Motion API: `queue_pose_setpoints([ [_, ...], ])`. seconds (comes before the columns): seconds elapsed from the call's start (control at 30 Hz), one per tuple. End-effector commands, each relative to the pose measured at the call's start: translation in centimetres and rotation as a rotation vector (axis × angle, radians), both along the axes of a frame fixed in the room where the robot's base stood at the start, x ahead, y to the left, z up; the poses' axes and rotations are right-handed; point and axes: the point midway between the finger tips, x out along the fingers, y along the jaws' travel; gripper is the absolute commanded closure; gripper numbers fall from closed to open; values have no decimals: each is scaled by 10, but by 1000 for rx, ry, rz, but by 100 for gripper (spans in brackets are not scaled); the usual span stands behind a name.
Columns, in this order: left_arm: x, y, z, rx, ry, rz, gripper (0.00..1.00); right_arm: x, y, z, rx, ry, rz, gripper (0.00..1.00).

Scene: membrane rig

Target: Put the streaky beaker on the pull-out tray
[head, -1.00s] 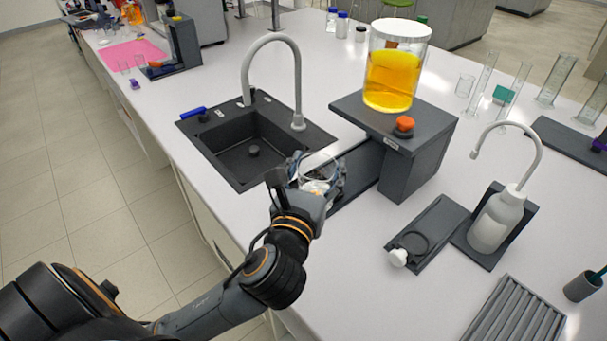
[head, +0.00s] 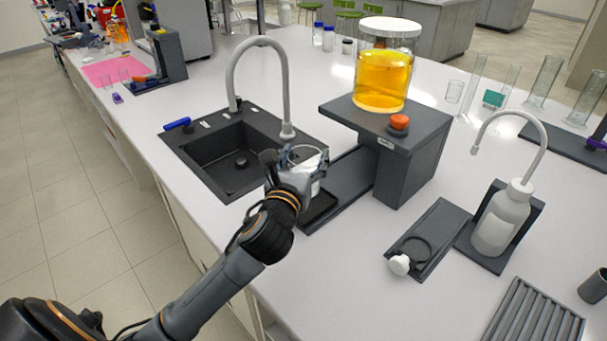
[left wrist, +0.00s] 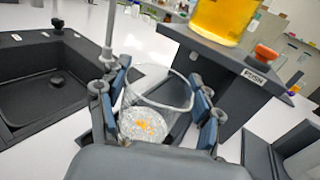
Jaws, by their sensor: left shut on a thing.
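My left gripper (head: 298,168) is shut on a clear glass beaker (head: 311,160) and holds it upright or nearly so by its sides. In the left wrist view the beaker (left wrist: 160,98) sits between the blue finger pads, with whitish and orange streaks at its bottom. The pull-out tray (head: 318,208) is a dark slab at the front of the grey stand, just below and beside the gripper. The gripper hides part of it. The beaker appears to be above the tray; the exact gap cannot be told. My right gripper is not in view.
The grey stand (head: 411,155) carries a jar of orange liquid (head: 382,80) and an orange knob (head: 399,122). A dark sink (head: 222,165) with a curved faucet (head: 288,100) lies left. A wash bottle (head: 497,225) stands right. The front bench edge is close.

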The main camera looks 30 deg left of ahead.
Motion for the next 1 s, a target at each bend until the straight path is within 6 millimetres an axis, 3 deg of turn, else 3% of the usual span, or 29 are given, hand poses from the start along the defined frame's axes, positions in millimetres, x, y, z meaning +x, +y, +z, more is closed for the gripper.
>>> queue_pose_setpoints([
  [0.3,17,11,-26,0,2,1,89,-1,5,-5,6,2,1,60],
  [0.5,16,10,-52,-2,1,-1,89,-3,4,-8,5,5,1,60],
  [0.93,16,10,-57,1,0,-2,89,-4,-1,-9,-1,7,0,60],
  [0.97,16,10,-57,1,0,-2,29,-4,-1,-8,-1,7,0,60],
  [1.0,16,10,-57,1,0,-1,21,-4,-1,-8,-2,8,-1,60],
])
